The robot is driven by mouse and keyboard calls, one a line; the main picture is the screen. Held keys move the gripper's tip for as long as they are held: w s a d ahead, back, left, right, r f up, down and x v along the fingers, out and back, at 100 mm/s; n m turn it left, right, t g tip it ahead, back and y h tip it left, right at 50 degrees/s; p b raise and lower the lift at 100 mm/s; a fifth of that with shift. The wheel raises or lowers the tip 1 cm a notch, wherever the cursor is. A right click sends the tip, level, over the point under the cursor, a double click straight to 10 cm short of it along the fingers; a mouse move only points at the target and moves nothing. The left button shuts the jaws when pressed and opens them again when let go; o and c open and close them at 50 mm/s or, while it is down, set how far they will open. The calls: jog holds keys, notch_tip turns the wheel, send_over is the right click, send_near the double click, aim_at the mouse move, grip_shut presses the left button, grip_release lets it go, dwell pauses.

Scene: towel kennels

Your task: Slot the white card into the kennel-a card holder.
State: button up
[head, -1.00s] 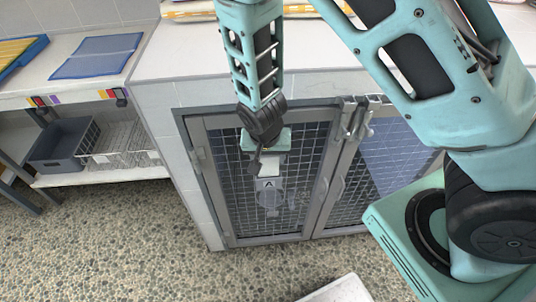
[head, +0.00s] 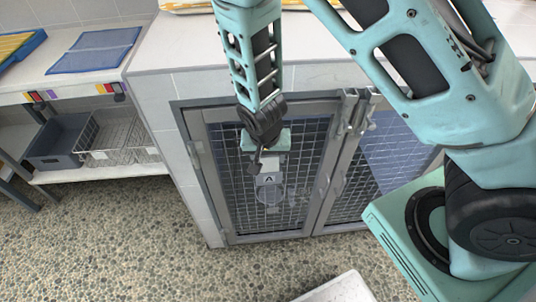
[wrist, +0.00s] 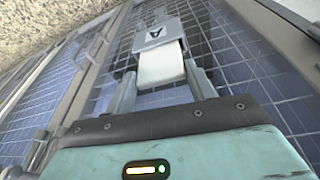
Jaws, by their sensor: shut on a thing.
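My gripper (head: 268,163) is in front of the left kennel door, pointing down along its mesh. In the wrist view my gripper (wrist: 161,70) is shut on the white card (wrist: 160,66), which sits between its two fingers. The kennel-a card holder (wrist: 155,32) is grey with a letter A and lies just beyond the fingertips. The card's far end meets or overlaps the near edge of the holder; I cannot tell if it is inside. In the head view the card holder (head: 268,180) shows right below my gripper, and the card is mostly hidden.
The left kennel door (head: 215,180) has a metal frame and mesh. A second mesh door (head: 390,165) stands to its right, with latches (head: 352,115) between them. A counter (head: 180,60) runs above. Wire baskets (head: 110,140) and a grey bin (head: 60,145) are on the left shelf.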

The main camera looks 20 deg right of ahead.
jog(key=shift+f+b, duration=0.45)
jog(key=shift+f, duration=0.2)
jog(key=o, duration=1)
jog(key=shift+o, duration=0.2)
jog(key=p+v, duration=0.4)
jog(key=v, duration=1.3)
jog(key=shift+r, duration=0.2)
jog(key=shift+s+a, duration=0.1)
jog(key=shift+s, duration=0.1)
jog(key=s+a+r+n+g+y, duration=0.1)
jog(key=s+r+n, duration=0.4)
jog(key=s, duration=0.3)
jog(key=s+a+r+n+g+y+p, duration=0.1)
jog(key=s+a+r+n, duration=0.1)
jog(key=s+r+n, duration=0.3)
jog(key=s+n, duration=0.2)
jog(key=s, duration=0.1)
jog(key=shift+r+n, duration=0.35)
jog(key=shift+n, duration=0.05)
